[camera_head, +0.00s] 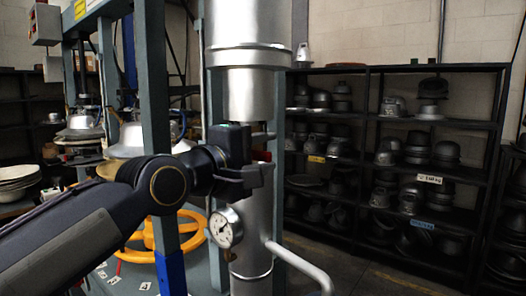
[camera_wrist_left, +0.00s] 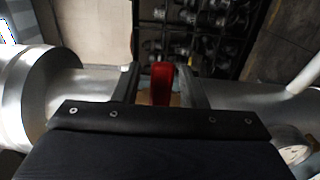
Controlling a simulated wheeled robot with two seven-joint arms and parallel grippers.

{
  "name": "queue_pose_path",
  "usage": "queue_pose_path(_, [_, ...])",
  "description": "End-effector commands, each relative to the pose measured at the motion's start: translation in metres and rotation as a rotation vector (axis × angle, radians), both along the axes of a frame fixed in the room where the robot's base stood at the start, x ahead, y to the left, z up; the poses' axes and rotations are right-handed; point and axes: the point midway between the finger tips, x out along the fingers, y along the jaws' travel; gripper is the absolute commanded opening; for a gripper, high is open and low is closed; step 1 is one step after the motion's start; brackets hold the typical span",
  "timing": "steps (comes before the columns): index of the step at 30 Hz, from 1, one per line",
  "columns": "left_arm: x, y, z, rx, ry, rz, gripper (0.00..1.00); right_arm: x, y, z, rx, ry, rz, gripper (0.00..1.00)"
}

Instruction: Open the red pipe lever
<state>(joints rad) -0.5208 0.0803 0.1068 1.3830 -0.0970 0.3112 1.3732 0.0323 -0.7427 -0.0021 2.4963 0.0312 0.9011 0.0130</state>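The red pipe lever (camera_wrist_left: 162,83) shows in the left wrist view as a red upright piece on the silver pipe (camera_wrist_left: 235,96). My left gripper (camera_wrist_left: 158,76) has its two dark fingers apart, one on each side of the lever, with a visible gap on both sides. In the head view my left gripper (camera_head: 264,155) is in front of the vertical silver pipe (camera_head: 245,85), and it hides the lever there. Whether the fingers touch the lever's back part cannot be told. My right gripper is not in view.
A pressure gauge (camera_head: 225,228) sits on the pipe just below the gripper. A yellow handwheel (camera_head: 150,240) and a green-grey frame post (camera_head: 154,75) are beside my left arm. A curved silver pipe (camera_head: 300,264) sticks out at lower right. Dark shelves (camera_head: 368,110) with hat moulds stand behind.

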Motion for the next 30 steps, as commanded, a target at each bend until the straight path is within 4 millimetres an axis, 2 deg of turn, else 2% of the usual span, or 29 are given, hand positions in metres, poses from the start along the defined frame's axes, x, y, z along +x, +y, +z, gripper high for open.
queue_pose_path(4, [0.0,0.0,0.0,0.0,0.0,0.0,0.38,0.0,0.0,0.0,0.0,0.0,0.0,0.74])
queue_pose_path(5, [0.0,0.0,0.0,0.0,0.0,0.0,0.36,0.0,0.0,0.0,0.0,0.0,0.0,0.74])
queue_pose_path(13, [0.0,0.0,0.0,0.001,0.001,0.0,0.0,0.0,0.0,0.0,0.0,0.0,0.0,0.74])
queue_pose_path(23, [0.0,0.0,0.001,-0.003,0.004,0.0,0.0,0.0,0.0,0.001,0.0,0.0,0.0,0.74])
queue_pose_path(30, [0.0,0.0,0.01,-0.063,0.051,-0.001,0.0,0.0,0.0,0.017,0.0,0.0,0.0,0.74])
